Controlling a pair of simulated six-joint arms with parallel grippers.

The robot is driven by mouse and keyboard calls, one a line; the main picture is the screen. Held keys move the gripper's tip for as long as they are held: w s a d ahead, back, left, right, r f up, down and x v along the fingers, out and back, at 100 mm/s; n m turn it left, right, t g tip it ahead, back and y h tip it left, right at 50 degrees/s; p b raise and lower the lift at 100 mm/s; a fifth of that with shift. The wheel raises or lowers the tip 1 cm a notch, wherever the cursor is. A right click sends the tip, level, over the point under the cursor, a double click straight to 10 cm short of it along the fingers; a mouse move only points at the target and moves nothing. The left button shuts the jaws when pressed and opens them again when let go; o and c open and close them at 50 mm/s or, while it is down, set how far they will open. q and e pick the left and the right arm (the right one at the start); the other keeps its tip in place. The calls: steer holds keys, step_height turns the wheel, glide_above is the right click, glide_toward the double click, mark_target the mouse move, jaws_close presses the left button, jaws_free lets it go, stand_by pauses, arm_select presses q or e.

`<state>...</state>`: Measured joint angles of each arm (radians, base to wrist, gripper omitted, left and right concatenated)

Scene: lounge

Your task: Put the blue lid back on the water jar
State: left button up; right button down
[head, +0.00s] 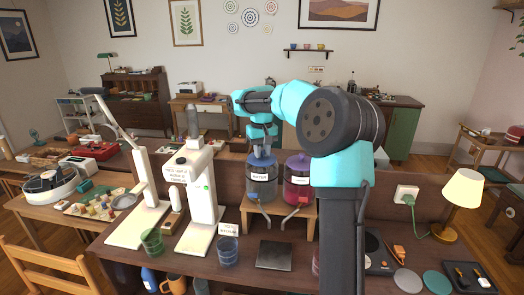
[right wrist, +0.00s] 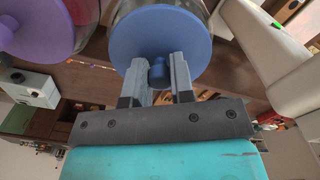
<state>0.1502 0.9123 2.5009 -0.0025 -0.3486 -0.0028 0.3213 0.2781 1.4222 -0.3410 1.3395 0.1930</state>
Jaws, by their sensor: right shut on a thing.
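The water jar (head: 262,185) is a clear blue-tinted jar with a "WATER" label, standing on a wooden stand (head: 309,224). The blue lid (head: 262,159) is at the jar's mouth, below my right gripper (head: 262,143). In the right wrist view the blue lid (right wrist: 160,32) fills the top middle, and its knob (right wrist: 158,72) is between the fingers of my right gripper (right wrist: 160,75), which is shut on it. The jar's glass shows around the lid's edge. I cannot tell whether the lid rests on the rim or is slightly above it. My left gripper is not in view.
A magenta jar (head: 298,187) with a purple lid (right wrist: 52,28) stands close beside the water jar. White upright devices (head: 203,200) stand to the left. A green glass (head: 152,242), a blue glass (head: 228,250) and a dark square plate (head: 275,254) are in front.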

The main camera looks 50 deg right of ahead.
steer(key=shift+f, duration=0.15)
steer(key=c, duration=0.9)
jaws_free()
steer(key=shift+r, duration=3)
